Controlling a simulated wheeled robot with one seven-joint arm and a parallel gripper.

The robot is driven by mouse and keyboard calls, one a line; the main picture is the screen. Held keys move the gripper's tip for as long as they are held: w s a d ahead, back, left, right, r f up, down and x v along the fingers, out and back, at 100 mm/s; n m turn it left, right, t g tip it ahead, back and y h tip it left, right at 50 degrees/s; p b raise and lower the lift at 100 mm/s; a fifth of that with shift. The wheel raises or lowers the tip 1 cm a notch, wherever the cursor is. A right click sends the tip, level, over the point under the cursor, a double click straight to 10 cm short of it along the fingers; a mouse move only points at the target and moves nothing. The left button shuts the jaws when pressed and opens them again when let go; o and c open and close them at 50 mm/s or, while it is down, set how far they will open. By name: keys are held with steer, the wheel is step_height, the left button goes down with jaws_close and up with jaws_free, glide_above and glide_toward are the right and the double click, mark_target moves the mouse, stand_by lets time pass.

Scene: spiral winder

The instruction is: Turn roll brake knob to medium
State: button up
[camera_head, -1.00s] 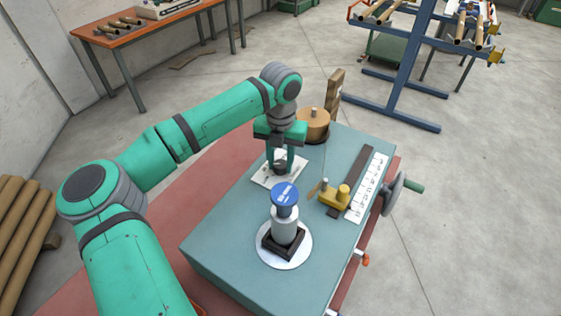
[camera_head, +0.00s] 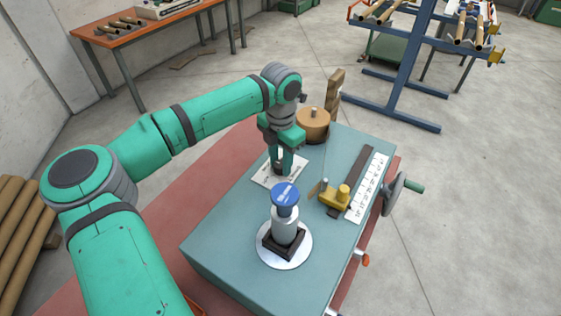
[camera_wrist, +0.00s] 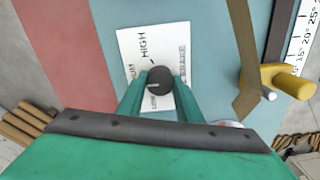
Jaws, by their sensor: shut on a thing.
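The roll brake knob (camera_wrist: 159,80) is a dark round knob on a white label card (camera_wrist: 128,43) on the blue-grey machine top. My gripper (camera_wrist: 160,84) is shut on the knob, one green finger on each side. A small pale mark on the knob points left in the wrist view. HIGH is readable above the knob; a word ending in UM is at its left, and a lower word is partly covered by a finger. In the head view my gripper (camera_head: 279,171) reaches down onto the card (camera_head: 266,180), and the knob is mostly hidden.
A blue-capped post (camera_head: 286,216) stands in front of my gripper. A brown roll (camera_head: 313,124) is behind it. A yellow guide (camera_head: 337,197), a scale strip (camera_head: 367,188) and a crank wheel (camera_head: 393,193) are at right.

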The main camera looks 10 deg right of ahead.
mark_target(281, 163)
stand_by(0.3)
steer(key=o, duration=1)
steer(key=shift+o, duration=0.2)
steer(key=shift+r, duration=0.1)
step_height(281, 163, up, 11)
steer(key=shift+f, duration=0.2)
